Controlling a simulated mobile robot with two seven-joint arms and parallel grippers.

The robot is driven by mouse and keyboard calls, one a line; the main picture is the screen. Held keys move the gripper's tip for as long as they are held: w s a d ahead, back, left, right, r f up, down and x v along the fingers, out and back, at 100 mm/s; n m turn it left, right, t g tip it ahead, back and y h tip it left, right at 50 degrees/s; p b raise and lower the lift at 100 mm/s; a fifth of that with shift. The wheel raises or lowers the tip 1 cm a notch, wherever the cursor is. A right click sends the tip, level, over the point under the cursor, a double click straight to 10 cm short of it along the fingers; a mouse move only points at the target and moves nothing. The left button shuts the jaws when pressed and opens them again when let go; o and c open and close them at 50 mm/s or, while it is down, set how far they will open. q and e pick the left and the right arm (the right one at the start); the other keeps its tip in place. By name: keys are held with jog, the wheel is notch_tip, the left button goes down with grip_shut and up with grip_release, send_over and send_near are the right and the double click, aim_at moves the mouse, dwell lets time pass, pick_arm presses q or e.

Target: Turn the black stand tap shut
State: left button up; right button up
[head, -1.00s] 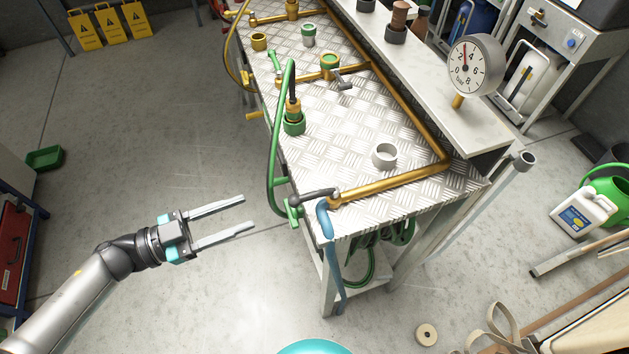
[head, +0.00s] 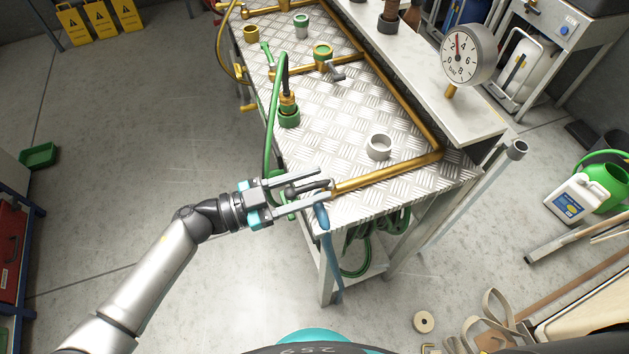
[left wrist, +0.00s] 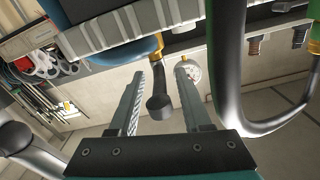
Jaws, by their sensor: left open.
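The black tap handle (head: 308,187) is at the near left corner of the bench, by the end of a brass pipe (head: 385,172) and above a blue hose (head: 322,216). My left gripper (head: 323,186) is open, with one finger on each side of the handle. In the left wrist view the handle's dark round end (left wrist: 160,107) shows between the two spread fingers (left wrist: 160,75), with gaps on both sides. I see no grip on it. The fingers partly hide the tap in the head view. My right gripper is not in view.
A green hose (head: 270,130) runs down the bench's left edge close to my gripper. The tread-plate bench (head: 340,140) carries a grey ring (head: 379,147), other brass fittings and a dial gauge (head: 467,54) on its shelf. Open floor (head: 130,130) lies to the left.

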pick_arm(q)
jog(key=shift+w+d, duration=0.15)
jog(key=shift+d, duration=0.25)
grip_shut()
dwell(1.3)
